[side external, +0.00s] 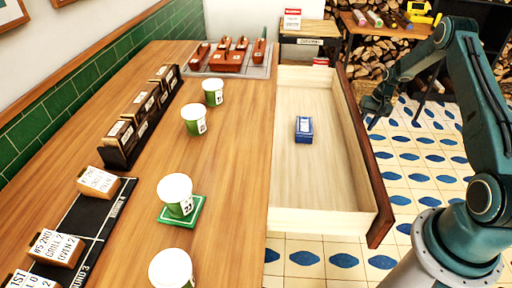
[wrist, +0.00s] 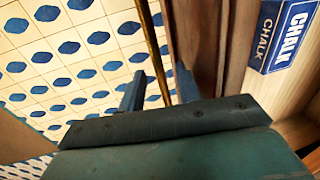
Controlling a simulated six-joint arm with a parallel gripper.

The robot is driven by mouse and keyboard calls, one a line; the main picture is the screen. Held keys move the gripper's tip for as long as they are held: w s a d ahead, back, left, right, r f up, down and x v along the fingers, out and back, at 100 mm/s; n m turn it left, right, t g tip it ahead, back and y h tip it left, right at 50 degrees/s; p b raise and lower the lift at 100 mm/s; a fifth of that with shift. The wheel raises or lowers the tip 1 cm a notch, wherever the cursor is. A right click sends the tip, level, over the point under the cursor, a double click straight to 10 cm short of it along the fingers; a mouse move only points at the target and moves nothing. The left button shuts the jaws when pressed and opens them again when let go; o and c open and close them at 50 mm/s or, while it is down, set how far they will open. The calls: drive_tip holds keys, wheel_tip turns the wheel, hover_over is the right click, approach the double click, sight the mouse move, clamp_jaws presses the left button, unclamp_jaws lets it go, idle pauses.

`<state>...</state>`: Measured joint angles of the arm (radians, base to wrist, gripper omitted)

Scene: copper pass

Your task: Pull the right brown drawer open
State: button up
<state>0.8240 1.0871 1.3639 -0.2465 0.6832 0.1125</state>
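The brown drawer (side external: 354,122) is pulled well out from the wooden counter's right side, showing its pale inside. Its brown front runs along the wrist view (wrist: 204,45). A blue chalk box (side external: 304,128) lies inside the drawer; it also shows in the wrist view (wrist: 283,36). My gripper (side external: 372,106) is at the outer side of the drawer front. In the wrist view its two fingers (wrist: 160,88) are apart, with a thin brass bar (wrist: 152,45) running between them. I cannot tell whether either finger touches the bar.
The wooden counter (side external: 228,130) carries several white-and-green cups, dark holders with cards, and a tray of brown pieces at the back. A low wooden table (side external: 385,28) and stacked firewood stand at the back right. Blue-patterned floor tiles (side external: 430,150) are clear beside the drawer.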

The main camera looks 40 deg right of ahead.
drive_tip(key=shift+f, duration=0.15)
clamp_jaws()
drive_tip(key=s+d, duration=0.3)
drive_tip(key=shift+s+d, duration=0.25)
idle(0.3)
unclamp_jaws()
